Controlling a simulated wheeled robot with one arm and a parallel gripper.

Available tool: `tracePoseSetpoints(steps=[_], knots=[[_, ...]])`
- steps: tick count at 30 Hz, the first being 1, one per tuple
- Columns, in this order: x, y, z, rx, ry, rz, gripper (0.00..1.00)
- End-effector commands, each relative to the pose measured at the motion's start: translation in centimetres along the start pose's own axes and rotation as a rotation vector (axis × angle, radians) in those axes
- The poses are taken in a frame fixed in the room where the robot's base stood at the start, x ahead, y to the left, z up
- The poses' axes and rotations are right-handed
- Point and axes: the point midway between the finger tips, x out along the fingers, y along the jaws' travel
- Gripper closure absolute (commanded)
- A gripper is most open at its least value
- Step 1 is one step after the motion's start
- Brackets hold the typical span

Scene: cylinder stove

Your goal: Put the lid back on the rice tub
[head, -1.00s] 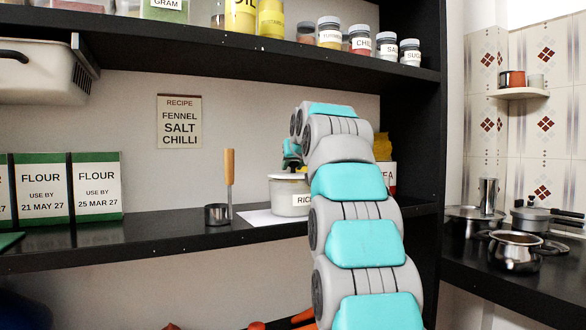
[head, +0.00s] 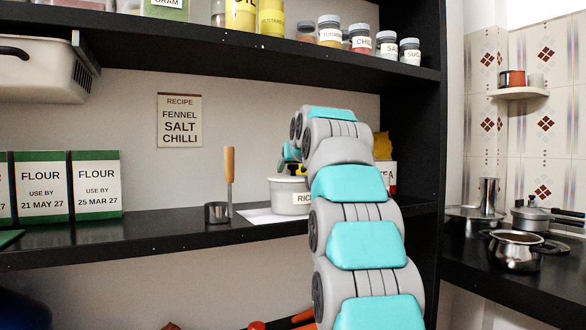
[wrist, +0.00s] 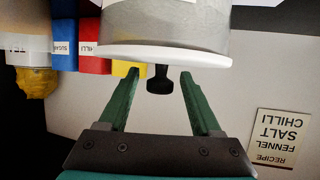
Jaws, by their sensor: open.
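The white rice tub (head: 287,196) stands on the middle shelf, partly hidden behind my arm. Its white lid (head: 288,179) lies across the tub's top. In the wrist view, which is upside down, the tub (wrist: 165,20) is at the top with the lid (wrist: 165,53) on it. The lid's black knob (wrist: 159,80) points toward my gripper (wrist: 159,74). My gripper is open, with one green finger on each side of the knob and a gap on both sides. In the head view my gripper is mostly hidden by my arm, just above the lid.
A metal cup with an upright wooden handle (head: 229,165) stands left of the tub, near a white sheet (head: 262,216). Flour boxes (head: 97,185) stand farther left. Red and blue boxes (wrist: 95,38) are close beside the tub. The upper shelf (head: 240,45) runs above.

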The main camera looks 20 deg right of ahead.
Motion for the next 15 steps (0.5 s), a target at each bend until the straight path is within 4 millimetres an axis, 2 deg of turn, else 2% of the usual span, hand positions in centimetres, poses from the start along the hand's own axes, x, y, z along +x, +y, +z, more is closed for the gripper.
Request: tracePoseSetpoints(steps=[7, 11, 15], knots=[[-0.1, 0.0, -0.2, 0.000, 0.000, 0.000, 0.35], [-0.4, 0.0, -1.0, 0.000, -0.001, 0.001, 0.35], [-1.6, 0.0, -0.8, 0.000, -0.001, 0.000, 0.35]])
